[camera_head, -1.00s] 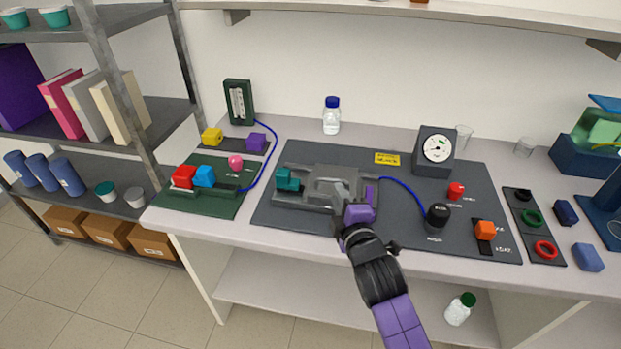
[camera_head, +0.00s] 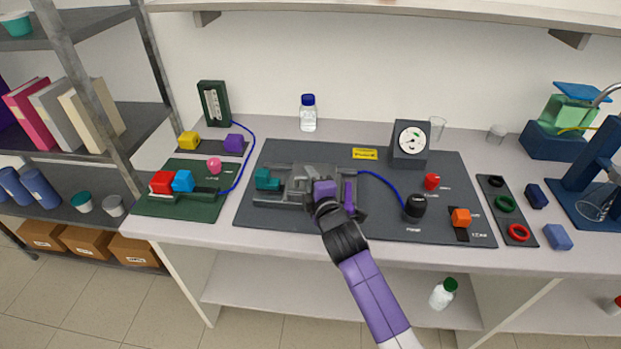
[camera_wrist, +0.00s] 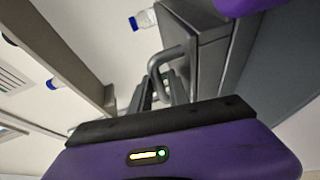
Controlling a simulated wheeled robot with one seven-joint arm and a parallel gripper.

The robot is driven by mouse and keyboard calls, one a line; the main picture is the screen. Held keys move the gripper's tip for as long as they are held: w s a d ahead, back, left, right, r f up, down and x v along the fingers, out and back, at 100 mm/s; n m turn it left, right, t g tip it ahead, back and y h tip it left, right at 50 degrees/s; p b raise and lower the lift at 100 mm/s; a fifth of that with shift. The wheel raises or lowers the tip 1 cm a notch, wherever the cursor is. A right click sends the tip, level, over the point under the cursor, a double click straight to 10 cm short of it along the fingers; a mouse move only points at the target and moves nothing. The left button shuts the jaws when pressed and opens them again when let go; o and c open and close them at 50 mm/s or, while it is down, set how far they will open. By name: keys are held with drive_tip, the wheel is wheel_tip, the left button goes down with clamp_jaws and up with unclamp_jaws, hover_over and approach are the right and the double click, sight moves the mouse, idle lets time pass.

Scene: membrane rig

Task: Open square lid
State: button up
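The grey square-lidded rig (camera_head: 300,182) stands on the dark mat, with a teal block (camera_head: 267,179) at its left end and an upright purple part (camera_head: 348,193) at its right. My gripper (camera_head: 324,190) is at the right half of the rig, in front of the lid, and hides part of it. In the wrist view a grey looped handle (camera_wrist: 168,58) sticks out beside a grey block (camera_wrist: 205,50), just ahead of my purple gripper body. The fingertips are dark and unclear there, so I cannot tell whether they touch the handle. The lid looks down.
A blue hose leads from the rig to a black knob (camera_head: 415,206). A green board (camera_head: 205,205) lies left. A shelf (camera_head: 380,12) overhangs the back.

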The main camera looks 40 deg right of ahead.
drive_tip(key=shift+c, duration=0.2)
clamp_jaws()
drive_tip(key=shift+f, duration=0.1)
idle(1.0)
